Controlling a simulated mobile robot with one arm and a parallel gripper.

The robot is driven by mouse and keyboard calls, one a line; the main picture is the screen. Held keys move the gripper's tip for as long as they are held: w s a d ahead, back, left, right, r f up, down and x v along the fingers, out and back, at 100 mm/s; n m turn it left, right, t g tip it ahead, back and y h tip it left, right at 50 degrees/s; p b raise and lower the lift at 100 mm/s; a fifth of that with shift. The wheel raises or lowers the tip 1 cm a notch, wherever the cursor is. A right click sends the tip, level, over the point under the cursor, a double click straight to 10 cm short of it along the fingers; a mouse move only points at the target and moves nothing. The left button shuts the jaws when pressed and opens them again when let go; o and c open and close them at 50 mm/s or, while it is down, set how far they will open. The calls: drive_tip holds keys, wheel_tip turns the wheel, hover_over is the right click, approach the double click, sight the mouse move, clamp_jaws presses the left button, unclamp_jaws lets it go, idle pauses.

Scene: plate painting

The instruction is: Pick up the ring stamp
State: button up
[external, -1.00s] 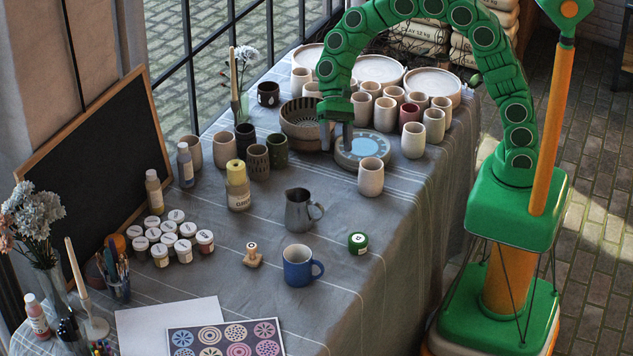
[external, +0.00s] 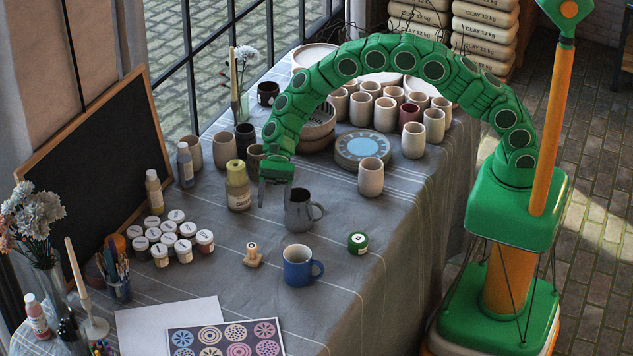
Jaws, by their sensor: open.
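The ring stamp (external: 252,257) is a small light wooden stamp with a round knob. It stands on the grey cloth of the table, left of the blue mug (external: 297,267). My gripper (external: 274,203) is open and empty, pointing down above the table.
White-lidded jars (external: 184,244) stand left of the stamp. A green-lidded jar (external: 357,243) is right of the blue mug. A white sheet (external: 165,322) and a patterned card (external: 225,339) lie at the front. The cloth around the stamp is clear.

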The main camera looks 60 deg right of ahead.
sight(250, 252)
drive_tip(key=w+a+f+m, duration=0.1)
drive_tip(key=f, duration=0.1)
drive_tip(key=w+a+f, duration=0.1)
drive_tip(key=a+f, duration=0.1)
drive_tip(key=f, duration=0.1)
drive_tip(key=w+a+f+m+y, duration=0.1)
drive_tip(key=a+f, duration=0.1)
drive_tip(key=f, duration=0.1)
drive_tip(key=shift+a+m, duration=0.15)
drive_tip(key=shift+m, duration=0.15)
drive_tip(key=shift+x, duration=1.4)
drive_tip(key=shift+w+a+r+x, duration=0.1)
drive_tip(key=shift+r+x, duration=0.05)
drive_tip(key=shift+x, duration=0.7)
drive_tip(key=shift+w+a+r+x, duration=0.1)
drive_tip(key=shift+x, duration=0.7)
drive_tip(key=shift+w+a+r+x, duration=0.1)
drive_tip(key=shift+r+x, duration=0.05)
drive_tip(key=shift+x, duration=0.7)
drive_tip(key=c, duration=1)
drive_tip(key=shift+c, duration=0.2)
drive_tip(key=shift+r, duration=0.1)
